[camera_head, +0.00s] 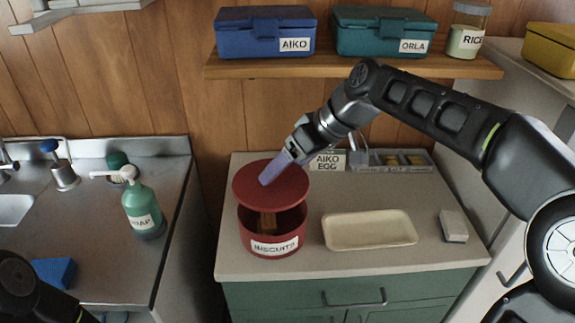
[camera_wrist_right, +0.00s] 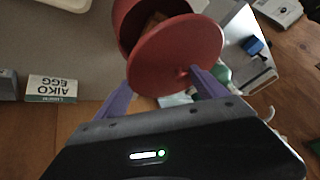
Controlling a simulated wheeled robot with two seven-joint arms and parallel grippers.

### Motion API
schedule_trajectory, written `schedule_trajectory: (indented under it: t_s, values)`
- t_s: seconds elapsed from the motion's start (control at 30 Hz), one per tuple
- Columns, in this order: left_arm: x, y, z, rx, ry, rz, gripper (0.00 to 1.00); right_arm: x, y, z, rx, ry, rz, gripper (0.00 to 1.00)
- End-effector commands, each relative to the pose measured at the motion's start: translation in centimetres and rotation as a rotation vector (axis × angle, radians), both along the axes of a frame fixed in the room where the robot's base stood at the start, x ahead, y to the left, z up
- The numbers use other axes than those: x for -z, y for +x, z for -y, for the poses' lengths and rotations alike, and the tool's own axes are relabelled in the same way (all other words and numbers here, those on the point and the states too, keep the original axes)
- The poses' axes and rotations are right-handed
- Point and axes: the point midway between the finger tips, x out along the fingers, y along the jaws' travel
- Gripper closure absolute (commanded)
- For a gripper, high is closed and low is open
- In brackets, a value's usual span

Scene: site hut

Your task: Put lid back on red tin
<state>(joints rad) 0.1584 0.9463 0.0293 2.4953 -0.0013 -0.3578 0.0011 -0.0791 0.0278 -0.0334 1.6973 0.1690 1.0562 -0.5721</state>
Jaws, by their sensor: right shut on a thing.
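The red tin (camera_head: 272,243), labelled BISCUITS, stands open on the counter with a brown biscuit inside; it also shows in the right wrist view (camera_wrist_right: 125,22). The round red lid (camera_head: 290,190) is held above the tin's back rim, tilted and off-centre, leaving the front of the opening uncovered. Whether it touches the rim is hard to tell. My right gripper (camera_head: 276,168) is shut on the lid, its purple fingers at the lid's top; the lid also shows between the fingers in the right wrist view (camera_wrist_right: 172,55). My left arm shows at the lower left, but its gripper is out of view.
A cream tray (camera_head: 370,229) and a grey-white block (camera_head: 453,226) lie right of the tin. An AIKO EGG box (camera_head: 328,160) and a grey divided tray (camera_head: 392,160) stand behind. A shelf (camera_head: 350,66) with lunch boxes hangs above. A soap bottle (camera_head: 142,207) stands left.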

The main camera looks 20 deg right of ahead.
Motion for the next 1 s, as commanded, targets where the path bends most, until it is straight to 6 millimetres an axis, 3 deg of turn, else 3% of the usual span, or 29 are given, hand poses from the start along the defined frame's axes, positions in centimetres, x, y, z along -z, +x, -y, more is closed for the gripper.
schedule_trajectory:
  t_s: [0.6,1.0]
  values:
    - [4.3,0.0,-0.1,0.001,0.001,0.001,0.43,5.5,0.0,0.0,0.001,0.0,0.0,0.64]
    - [4.8,0.0,-0.1,0.001,0.001,0.001,0.43,6.1,0.0,0.0,0.0,0.0,-0.003,0.64]
